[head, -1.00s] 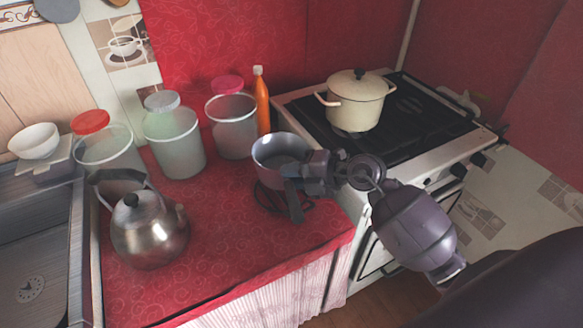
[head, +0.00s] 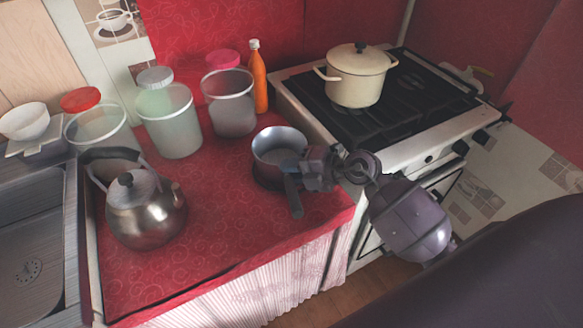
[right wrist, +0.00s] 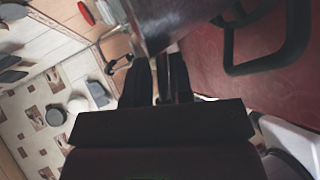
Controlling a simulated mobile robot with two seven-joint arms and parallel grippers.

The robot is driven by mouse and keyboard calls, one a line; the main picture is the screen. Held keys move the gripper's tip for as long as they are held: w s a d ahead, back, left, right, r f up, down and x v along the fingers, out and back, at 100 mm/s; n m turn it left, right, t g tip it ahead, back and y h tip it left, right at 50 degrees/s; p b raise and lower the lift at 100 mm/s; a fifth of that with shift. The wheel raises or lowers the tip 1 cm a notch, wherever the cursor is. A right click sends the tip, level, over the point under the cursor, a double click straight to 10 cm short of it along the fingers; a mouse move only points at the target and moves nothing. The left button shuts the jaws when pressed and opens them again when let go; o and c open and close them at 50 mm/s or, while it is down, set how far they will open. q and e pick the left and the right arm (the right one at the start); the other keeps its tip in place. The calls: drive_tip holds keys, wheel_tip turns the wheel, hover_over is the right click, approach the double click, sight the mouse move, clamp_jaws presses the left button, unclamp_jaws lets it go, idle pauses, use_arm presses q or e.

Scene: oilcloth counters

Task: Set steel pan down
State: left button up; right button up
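The steel pan (head: 277,140) is upright at the right part of the red counter, its dark handle (head: 293,198) pointing to the front. My right gripper (head: 304,170) comes from the right and is shut on the pan where the handle meets the wall. In the right wrist view the two dark fingers (right wrist: 160,82) close on a thin part below the pan's wall (right wrist: 175,22). The pan is very low over the counter; I cannot tell whether its base touches. My left gripper is not in view.
A kettle (head: 147,215) stands front left on the counter (head: 225,220). Several jars, one a clear jar (head: 232,105), and an orange bottle (head: 258,80) stand behind the pan. The stove (head: 420,118) with a cream pot (head: 355,82) is at the right. Cloth is clear left of the pan.

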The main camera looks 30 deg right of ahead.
drive_tip(key=o, duration=0.4)
drive_tip(key=p+v, duration=0.1)
drive_tip(key=v, duration=1.1)
drive_tip(key=s+a+f+m+h, duration=0.1)
drive_tip(key=s+f+m+h, duration=0.2)
drive_tip(key=f+m, duration=0.3)
drive_tip(key=s+f+m+t+h, duration=0.1)
drive_tip(key=s+f+m+h, duration=0.2)
drive_tip(key=s+f+m, duration=0.3)
drive_tip(key=s+a+f+m+h, duration=0.1)
drive_tip(key=s+f+m+h, duration=0.3)
drive_tip(key=m, duration=0.9)
drive_tip(key=shift+s+a+f+t, duration=0.15)
drive_tip(key=shift+s+a+f, duration=0.05)
drive_tip(key=shift+f, duration=0.4)
drive_tip(key=shift+s+a+f+t, duration=0.15)
drive_tip(key=shift+f, duration=0.45)
